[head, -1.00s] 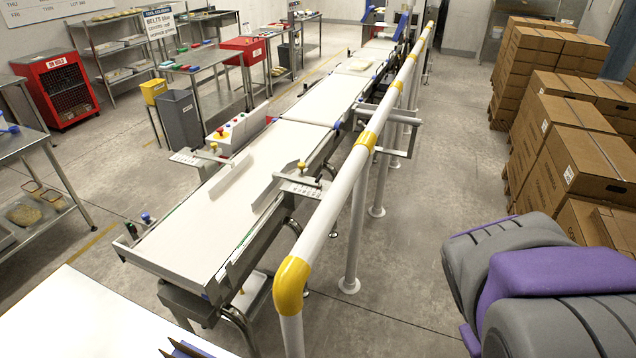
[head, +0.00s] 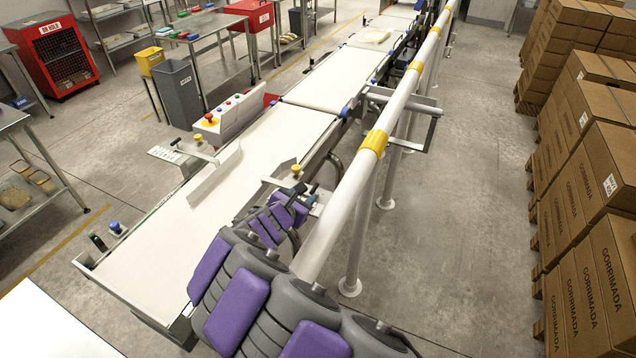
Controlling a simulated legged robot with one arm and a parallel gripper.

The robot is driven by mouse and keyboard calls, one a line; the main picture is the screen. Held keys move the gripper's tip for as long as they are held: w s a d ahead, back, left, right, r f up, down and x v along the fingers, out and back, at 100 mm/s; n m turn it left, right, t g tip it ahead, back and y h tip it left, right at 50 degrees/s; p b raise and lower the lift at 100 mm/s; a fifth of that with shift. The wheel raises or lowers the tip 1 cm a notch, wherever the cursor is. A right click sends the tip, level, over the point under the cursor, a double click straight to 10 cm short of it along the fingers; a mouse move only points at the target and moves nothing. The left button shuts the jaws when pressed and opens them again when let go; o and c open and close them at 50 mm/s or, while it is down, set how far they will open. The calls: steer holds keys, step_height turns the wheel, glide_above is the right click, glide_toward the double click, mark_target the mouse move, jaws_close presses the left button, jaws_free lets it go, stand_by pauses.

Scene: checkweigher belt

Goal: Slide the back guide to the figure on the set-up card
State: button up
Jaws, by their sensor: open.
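A pale upright guide plate (head: 215,176) stands along the left side of the white belt, with a yellow knob (head: 198,137) and a ruled scale plate (head: 168,155) beside it. A second guide (head: 262,192) is on the right side, partly hidden behind my arm, with its own yellow knob (head: 296,169). I cannot tell for sure which is the back guide. My gripper (head: 311,191) is open beside the right-hand knob, holding nothing that I can see. My arm hides part of its fingers and the right scale plate. I cannot make out a set-up card.
A white rail with yellow bands (head: 340,190) runs along the belt's right side, close to my arm. A control box with coloured buttons (head: 228,118) stands left of the belt. Stacked cartons (head: 585,190) line the right. The floor between rail and cartons is clear.

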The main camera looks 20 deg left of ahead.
mark_target(312, 190)
step_height(312, 190, down, 5)
steer(key=a+n+b, duration=0.1)
steer(key=a+b, duration=0.2)
steer(key=shift+y, duration=0.4)
steer(key=b+x, duration=0.1)
steer(key=x, duration=0.4)
steer(key=b+x, duration=0.1)
steer(key=x, duration=0.5)
steer(key=b+x, duration=0.1)
steer(key=x, duration=0.4)
steer(key=shift+w+d+f+b, duration=0.2)
steer(key=shift+d+f+b, duration=0.1)
steer(key=shift+d+f, duration=0.05)
steer(key=shift+c, duration=0.5)
jaws_close()
steer(key=shift+a+r, duration=0.1)
